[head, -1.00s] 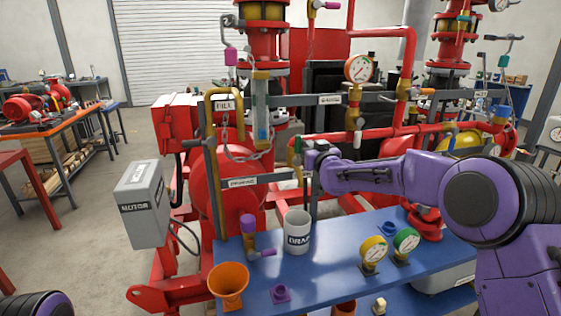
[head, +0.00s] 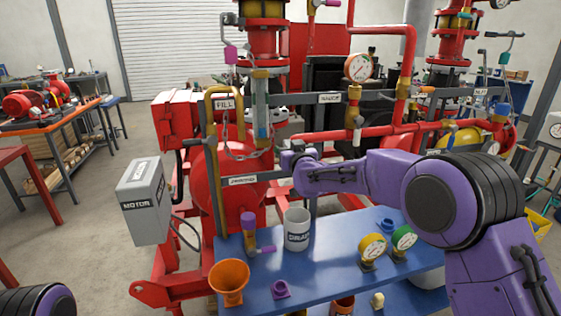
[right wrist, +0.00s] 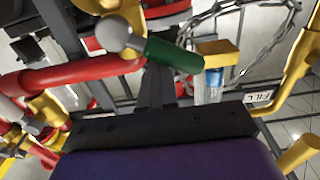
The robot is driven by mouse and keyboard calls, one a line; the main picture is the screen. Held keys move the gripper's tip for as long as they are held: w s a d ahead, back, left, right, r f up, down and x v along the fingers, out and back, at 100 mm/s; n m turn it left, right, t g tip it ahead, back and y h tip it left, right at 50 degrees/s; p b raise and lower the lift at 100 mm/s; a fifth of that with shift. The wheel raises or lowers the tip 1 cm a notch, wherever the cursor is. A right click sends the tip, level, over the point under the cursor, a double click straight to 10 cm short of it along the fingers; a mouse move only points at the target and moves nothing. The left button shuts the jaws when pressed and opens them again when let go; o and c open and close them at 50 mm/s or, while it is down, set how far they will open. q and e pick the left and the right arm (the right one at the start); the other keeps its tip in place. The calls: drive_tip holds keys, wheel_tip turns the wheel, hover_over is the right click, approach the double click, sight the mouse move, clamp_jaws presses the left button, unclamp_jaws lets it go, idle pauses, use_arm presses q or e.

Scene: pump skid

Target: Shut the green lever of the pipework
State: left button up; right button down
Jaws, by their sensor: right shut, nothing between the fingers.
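The green lever (right wrist: 172,55) shows large in the right wrist view. Its green grip slants down to the right from a grey rounded end at the yellow pipe fitting (right wrist: 112,38). My right gripper (head: 290,159) is in front of the pipework in the head view and hides the lever there. In the right wrist view my right gripper's dark fingers (right wrist: 157,88) are together and empty, with their tips close by the green grip. I cannot tell whether they touch it. My left gripper is out of view; only part of my left arm shows at the bottom left.
Red pipe (right wrist: 75,75) and a hanging chain (head: 240,154) are close around the gripper. A grey motor box (head: 145,200) stands at the left.

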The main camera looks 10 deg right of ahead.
drive_tip(key=shift+a+f, duration=0.85)
drive_tip(key=shift+a, duration=0.1)
drive_tip(key=shift+a+f+b, duration=0.25)
drive_tip(key=shift+f+b, duration=0.2)
drive_tip(key=shift+r+p, duration=0.55)
drive_tip(key=shift+r, duration=0.15)
drive_tip(key=s+b, duration=0.1)
drive_tip(key=s, duration=0.8)
drive_tip(key=shift+d+b, duration=0.2)
drive_tip(key=shift+b, duration=0.15)
drive_tip(key=shift+d+f, duration=0.1)
